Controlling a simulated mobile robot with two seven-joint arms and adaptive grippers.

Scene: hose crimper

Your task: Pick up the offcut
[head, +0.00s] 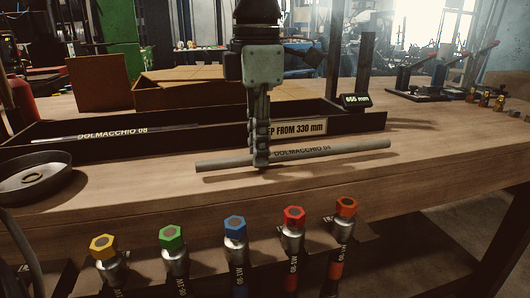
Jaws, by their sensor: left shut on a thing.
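The offcut (325,151) is a grey rod with dark lettering, lying across the picture in front of the long dark tray. My left gripper (261,160) comes down on it from above, left of its middle, and is shut on it. The fingers hide a short stretch of the rod. A shadow lies on the wood below the rod, so it seems to be slightly above the bench or close to it; the exact gap cannot be told. My right gripper is out of view.
The dark tray (360,123) behind holds another rod (115,133); its label reads "330 mm", partly covered. A small display (356,100) stands at its right end. A round metal dish (35,178) sits left. Several hose ends with coloured nuts (235,223) stand in front.

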